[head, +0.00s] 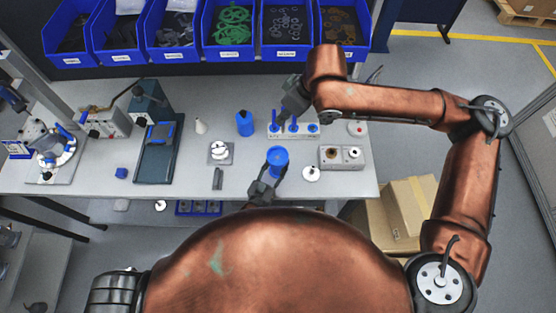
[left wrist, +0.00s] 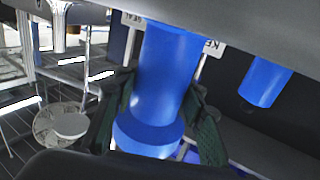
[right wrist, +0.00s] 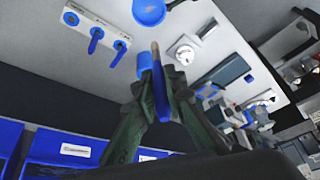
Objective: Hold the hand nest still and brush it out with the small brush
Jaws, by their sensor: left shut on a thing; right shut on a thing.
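The blue cup-like hand nest (head: 277,155) stands at the front middle of the bench. My left gripper (head: 262,188) is shut on it from the near side. In the left wrist view the jaws (left wrist: 160,125) lie on both sides of the blue nest body (left wrist: 165,75). My right gripper (head: 285,108) is over the back of the bench, behind the nest. In the right wrist view it is shut on the small brush (right wrist: 160,95), which has a blue handle and a tan tip. The brush is apart from the nest (right wrist: 149,10). In the head view I cannot make out the brush.
A white rack (head: 299,133) with blue pieces stands beside my right gripper. A blue bottle (head: 245,124) is to its left. A grey block with holes (head: 341,157) and a white disc (head: 311,174) lie right of the nest. Blue bins (head: 229,55) line the back.

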